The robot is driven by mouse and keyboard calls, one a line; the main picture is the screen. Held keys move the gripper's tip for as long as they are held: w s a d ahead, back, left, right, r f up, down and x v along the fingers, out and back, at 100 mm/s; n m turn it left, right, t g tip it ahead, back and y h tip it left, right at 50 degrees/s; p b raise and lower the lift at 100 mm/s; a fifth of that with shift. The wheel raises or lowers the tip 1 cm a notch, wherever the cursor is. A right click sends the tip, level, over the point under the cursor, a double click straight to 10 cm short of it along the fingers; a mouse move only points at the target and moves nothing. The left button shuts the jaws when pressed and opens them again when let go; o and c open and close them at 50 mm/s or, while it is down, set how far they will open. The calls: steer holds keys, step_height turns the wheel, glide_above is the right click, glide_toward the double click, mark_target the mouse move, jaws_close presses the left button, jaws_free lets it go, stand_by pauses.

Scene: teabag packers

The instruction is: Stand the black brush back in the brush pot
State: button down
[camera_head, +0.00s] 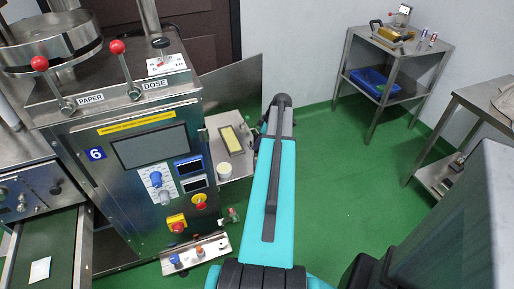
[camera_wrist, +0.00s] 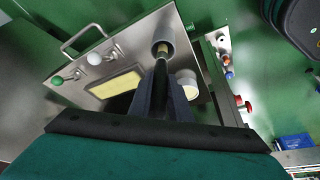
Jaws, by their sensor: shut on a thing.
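My gripper (camera_wrist: 162,92) is shut on the black brush (camera_wrist: 160,76), whose dark shaft shows between the fingers in the wrist view. The brush points away from my gripper toward a grey round pot (camera_wrist: 169,38) on the steel worktop. Its far end overlaps the pot's mouth in the picture; I cannot tell whether it is inside or above it. In the head view my own arm hides the gripper tips, the brush and the grey pot.
A white round tub (camera_wrist: 188,84) stands close to the right of the brush in the wrist view. A yellow pad (camera_wrist: 116,84) lies on the steel worktop (camera_wrist: 88,98), also seen left of my arm. The machine (camera_head: 130,185) stands at the left; green floor (camera_head: 335,190) is clear at the right.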

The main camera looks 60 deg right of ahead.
steer(key=shift+f, duration=1.15)
steer(key=c, duration=1.6)
jaws_free()
steer(key=shift+c, duration=0.2)
steer(key=shift+f, duration=0.2)
steer(key=v, duration=1.4)
steer(key=shift+b, duration=0.35)
steer(key=shift+a, duration=0.1)
steer(key=shift+s+f, duration=0.1)
